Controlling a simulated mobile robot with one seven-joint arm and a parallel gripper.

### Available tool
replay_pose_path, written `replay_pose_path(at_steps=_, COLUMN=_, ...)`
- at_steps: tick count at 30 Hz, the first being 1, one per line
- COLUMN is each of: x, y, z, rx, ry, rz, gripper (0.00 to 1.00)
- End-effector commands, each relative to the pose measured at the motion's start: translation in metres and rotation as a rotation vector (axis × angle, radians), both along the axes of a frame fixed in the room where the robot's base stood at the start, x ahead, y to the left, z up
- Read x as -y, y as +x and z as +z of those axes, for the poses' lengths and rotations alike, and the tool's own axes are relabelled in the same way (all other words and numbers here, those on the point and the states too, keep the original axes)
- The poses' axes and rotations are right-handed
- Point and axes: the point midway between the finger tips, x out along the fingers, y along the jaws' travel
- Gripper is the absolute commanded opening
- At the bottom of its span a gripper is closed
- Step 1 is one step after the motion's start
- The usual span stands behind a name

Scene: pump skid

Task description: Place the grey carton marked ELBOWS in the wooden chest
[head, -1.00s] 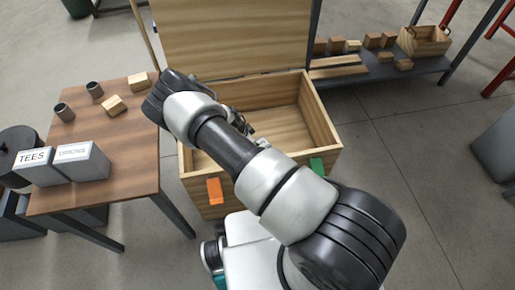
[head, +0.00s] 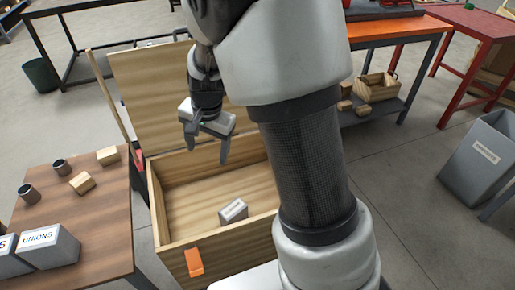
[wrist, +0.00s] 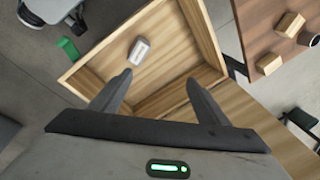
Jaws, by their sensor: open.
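A grey carton (head: 233,210) with a white label lies on the floor of the open wooden chest (head: 170,236); the label is too small to read. In the wrist view the carton (wrist: 139,50) lies inside the chest (wrist: 207,37), apart from the walls I can see. My gripper (head: 204,158) is open and empty, above the chest and higher than the carton. In the wrist view its fingers (wrist: 158,85) are spread with nothing between them. My arm hides the chest's right side in the head view.
A brown table (head: 100,205) at left holds a carton marked UNIONS (head: 50,246), another carton, grey cylinders and wooden blocks (head: 82,182). The chest's raised lid (head: 145,95) stands behind my gripper. A grey bin (head: 482,160) stands at right; floor between is clear.

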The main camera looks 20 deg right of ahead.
Motion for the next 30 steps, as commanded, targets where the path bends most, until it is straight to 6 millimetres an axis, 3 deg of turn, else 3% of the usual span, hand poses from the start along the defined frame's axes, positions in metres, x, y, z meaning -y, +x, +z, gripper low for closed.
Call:
replay_pose_path(at_steps=1, x=0.004, y=-0.014, z=0.033, rx=0.038, ry=0.014, rz=0.053, gripper=0.69)
replay_pose_path(at_steps=6, x=0.020, y=-0.073, z=0.108, rx=0.139, ry=-0.011, rz=0.260, gripper=0.69)
replay_pose_path(at_steps=12, x=0.041, y=-0.151, z=0.162, rx=0.256, ry=-0.137, rz=0.489, gripper=0.69)
replay_pose_path(at_steps=15, x=0.051, y=-0.182, z=0.172, rx=0.291, ry=-0.215, rz=0.572, gripper=0.69)
replay_pose_path(at_steps=19, x=0.059, y=-0.209, z=0.177, rx=0.311, ry=-0.293, rz=0.640, gripper=0.69)
replay_pose_path(at_steps=23, x=0.063, y=-0.219, z=0.177, rx=0.317, ry=-0.328, rz=0.668, gripper=0.69)
replay_pose_path(at_steps=30, x=0.063, y=-0.220, z=0.177, rx=0.316, ry=-0.331, rz=0.672, gripper=0.69)
